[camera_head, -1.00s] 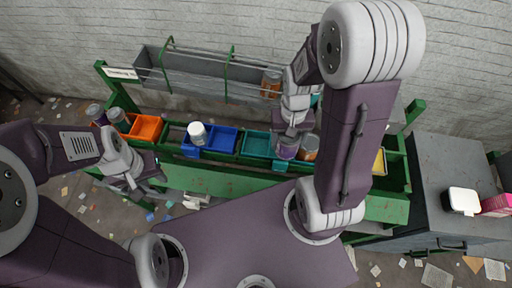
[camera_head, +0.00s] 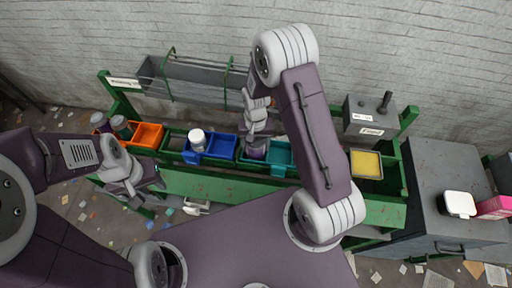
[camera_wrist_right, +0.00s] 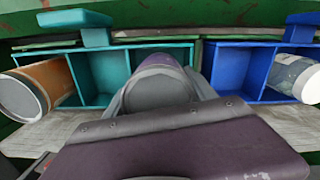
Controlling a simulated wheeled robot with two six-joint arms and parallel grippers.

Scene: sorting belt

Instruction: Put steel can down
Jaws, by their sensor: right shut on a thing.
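The steel can with a purple label (camera_head: 257,150) is held upright in my right gripper (camera_head: 257,134), at the left part of the teal bin (camera_head: 279,155). In the right wrist view the can (camera_wrist_right: 160,80) sits between the fingers, its grey end facing the camera, over the teal bin's right compartment (camera_wrist_right: 118,72). I cannot tell whether its far end touches the bin. My left gripper (camera_head: 146,182) is empty and open, low in front of the green bench at the left.
Blue bins (camera_head: 222,148) adjoin the teal bin, with a white-topped can (camera_head: 197,138) at them. An orange bin (camera_head: 148,135) and dark cans stand at left. An orange can (camera_wrist_right: 38,86) shows in the wrist view. A yellow tray (camera_head: 366,164) and grey box are at right.

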